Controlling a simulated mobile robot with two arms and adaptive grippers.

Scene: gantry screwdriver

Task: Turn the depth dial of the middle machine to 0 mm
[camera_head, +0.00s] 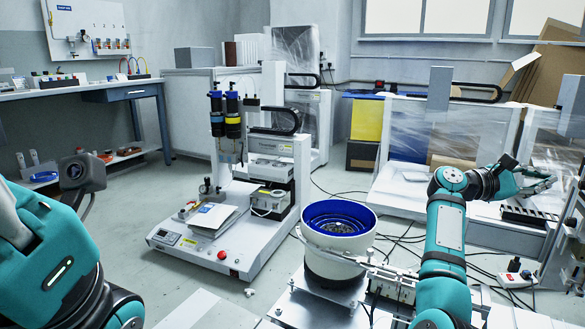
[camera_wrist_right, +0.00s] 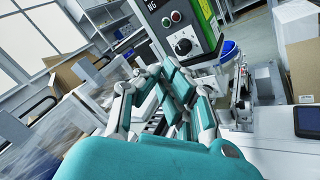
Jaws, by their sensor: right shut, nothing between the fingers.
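A round dial (camera_wrist_right: 183,46) with a dark knob on a white scale plate shows in the right wrist view, on a dark green-grey panel. Its setting is too small to read. I cannot tell which machine the panel belongs to. My right gripper (camera_wrist_right: 172,85) is shut and empty, below the dial in that view and seemingly apart from it. In the head view my right gripper (camera_head: 535,182) is at the far right, and the dial cannot be made out there. My left arm comes in at the left, but its fingers are not in view.
A power strip (camera_head: 516,278) and cables lie at the lower right.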

